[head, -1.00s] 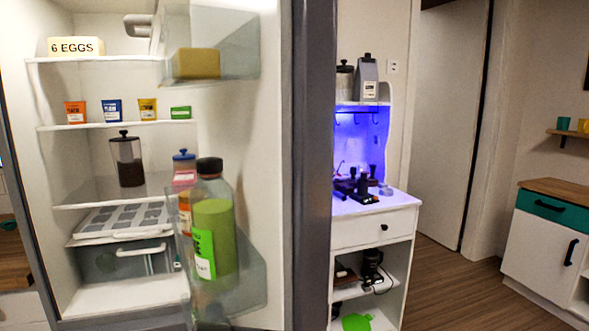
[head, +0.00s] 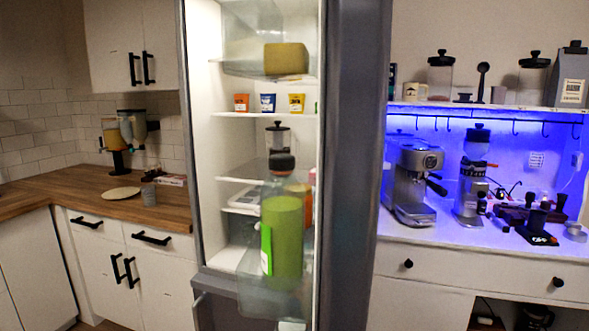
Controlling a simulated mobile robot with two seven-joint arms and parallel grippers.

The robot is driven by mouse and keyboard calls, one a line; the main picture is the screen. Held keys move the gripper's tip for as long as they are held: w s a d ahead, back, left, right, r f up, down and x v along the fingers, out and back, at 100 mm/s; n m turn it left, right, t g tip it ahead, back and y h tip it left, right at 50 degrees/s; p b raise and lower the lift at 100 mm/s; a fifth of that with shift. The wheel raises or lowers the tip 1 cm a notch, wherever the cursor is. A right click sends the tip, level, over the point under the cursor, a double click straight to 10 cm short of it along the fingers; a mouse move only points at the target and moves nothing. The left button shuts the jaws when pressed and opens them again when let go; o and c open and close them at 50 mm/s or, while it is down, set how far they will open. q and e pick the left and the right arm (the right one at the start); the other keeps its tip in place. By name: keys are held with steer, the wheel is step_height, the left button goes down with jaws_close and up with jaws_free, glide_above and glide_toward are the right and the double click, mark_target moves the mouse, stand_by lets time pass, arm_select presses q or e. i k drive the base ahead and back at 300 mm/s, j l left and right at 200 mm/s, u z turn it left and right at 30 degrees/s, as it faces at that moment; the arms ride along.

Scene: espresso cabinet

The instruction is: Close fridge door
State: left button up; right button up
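The fridge (head: 232,150) stands in the middle of the head view with its lit interior showing. Its door (head: 354,165) is open; I see the grey outer edge and side of the door to the right of the opening. Small cups, including a blue cup (head: 268,103), and a dark-lidded jar (head: 278,137) stand on inner shelves. Neither of my grippers shows.
Right of the door is a blue-lit coffee cabinet with an espresso machine (head: 414,180) and a grinder (head: 472,178). Left of the fridge is a wooden counter (head: 165,208) with a dispenser (head: 131,135) and white cabinets below. The floor is mostly out of view.

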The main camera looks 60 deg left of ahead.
mark_target(352, 79)
steer(key=i+u, duration=0.1)
steer(key=u, duration=0.35)
steer(key=i+u, duration=0.15)
steer(key=u, duration=0.25)
steer(key=i+l+u, duration=0.1)
steer(key=u, duration=0.35)
steer(key=i+l+u, duration=0.1)
steer(key=u, duration=0.35)
